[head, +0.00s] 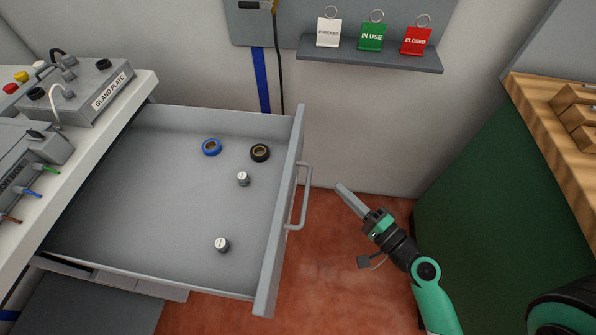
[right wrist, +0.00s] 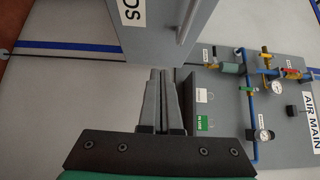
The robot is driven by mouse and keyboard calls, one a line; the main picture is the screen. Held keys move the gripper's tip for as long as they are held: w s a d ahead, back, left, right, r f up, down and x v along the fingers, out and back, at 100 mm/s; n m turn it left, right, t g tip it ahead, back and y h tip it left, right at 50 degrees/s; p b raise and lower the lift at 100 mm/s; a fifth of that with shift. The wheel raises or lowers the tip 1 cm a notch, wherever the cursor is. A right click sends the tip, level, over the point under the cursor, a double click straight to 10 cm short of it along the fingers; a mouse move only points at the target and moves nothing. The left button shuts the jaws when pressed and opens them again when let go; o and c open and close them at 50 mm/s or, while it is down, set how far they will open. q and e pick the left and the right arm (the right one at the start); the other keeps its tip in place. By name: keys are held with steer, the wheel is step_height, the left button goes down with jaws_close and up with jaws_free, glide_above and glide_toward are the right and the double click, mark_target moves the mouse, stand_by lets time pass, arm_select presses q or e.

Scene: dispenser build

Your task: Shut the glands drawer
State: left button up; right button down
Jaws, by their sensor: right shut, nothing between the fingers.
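The glands drawer (head: 281,235) is grey and stands pulled far out from under the white bench, its front facing right. Its bar handle (head: 304,195) is on that front. My left gripper is not in view.
The white bench (head: 130,97) at left carries a gland plate box (head: 92,92) and other boxes. A wall shelf (head: 370,54) holds three tags. A green cabinet (head: 475,190) stands at right. Red floor is clear between drawer and cabinet.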

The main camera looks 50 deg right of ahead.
mark_target(308, 165)
steer(key=shift+m+h, duration=0.3)
steer(key=shift+h, duration=0.1)
steer(key=p+x, duration=0.1)
steer(key=x, duration=0.3)
steer(key=p+x, duration=0.1)
steer(key=x, duration=0.2)
steer(key=f+p+x, duration=0.1)
steer(key=p+x, duration=0.1)
steer(key=x, duration=0.2)
steer(key=shift+w+a, duration=0.2)
steer(key=shift+w, duration=0.2)
steer(key=shift+w+a+f, duration=0.15)
steer(key=shift+w+a, duration=0.05)
steer(key=shift+w, duration=0.15)
steer(key=shift+f, duration=0.1)
